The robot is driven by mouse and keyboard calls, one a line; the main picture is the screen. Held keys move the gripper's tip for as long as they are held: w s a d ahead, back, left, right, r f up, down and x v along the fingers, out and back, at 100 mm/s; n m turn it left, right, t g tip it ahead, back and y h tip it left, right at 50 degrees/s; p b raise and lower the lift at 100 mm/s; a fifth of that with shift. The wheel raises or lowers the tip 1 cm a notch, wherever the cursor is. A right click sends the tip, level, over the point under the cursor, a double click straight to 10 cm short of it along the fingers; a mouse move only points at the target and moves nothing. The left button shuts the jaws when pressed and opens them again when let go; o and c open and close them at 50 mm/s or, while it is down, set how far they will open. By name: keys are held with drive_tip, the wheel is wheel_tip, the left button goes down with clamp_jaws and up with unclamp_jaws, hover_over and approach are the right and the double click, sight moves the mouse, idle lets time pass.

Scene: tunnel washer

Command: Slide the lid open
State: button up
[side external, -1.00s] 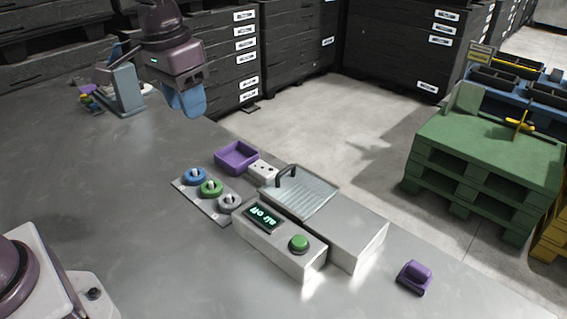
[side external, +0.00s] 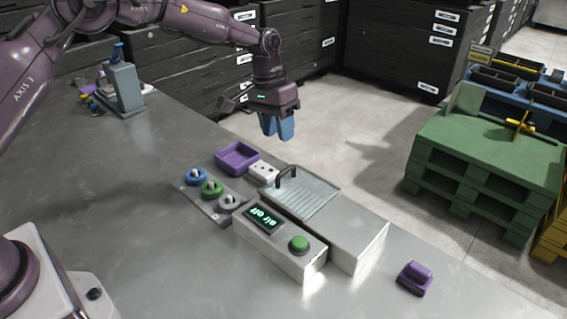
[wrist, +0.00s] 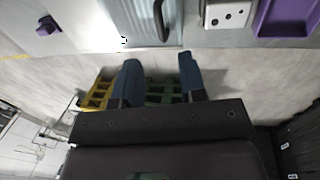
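The lid (side external: 312,194) is a ribbed, pale, see-through panel on top of the metal washer housing (side external: 350,232). A dark arched handle (side external: 287,175) stands at its left end. In the wrist view the lid (wrist: 140,28) and handle (wrist: 162,20) show at the top edge, cut off by the frame. My gripper (side external: 278,134) has blue fingers pointing down. It hangs above and behind the handle, apart from it. In the wrist view my gripper (wrist: 160,72) has its fingers spread with nothing between them.
A control box (side external: 278,240) reading "air off" with a green button (side external: 299,243) stands before the housing. A knob panel (side external: 212,192), white socket block (side external: 263,171) and purple tray (side external: 237,157) are at left. A purple block (side external: 414,277) lies right.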

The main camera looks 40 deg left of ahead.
hover_over(300, 184)
drive_tip(key=s+a, duration=0.2)
drive_tip(key=a, duration=0.1)
wheel_tip(300, 184, down, 8)
drive_tip(key=shift+a+f, duration=0.15)
drive_tip(key=shift+f, duration=0.05)
clamp_jaws()
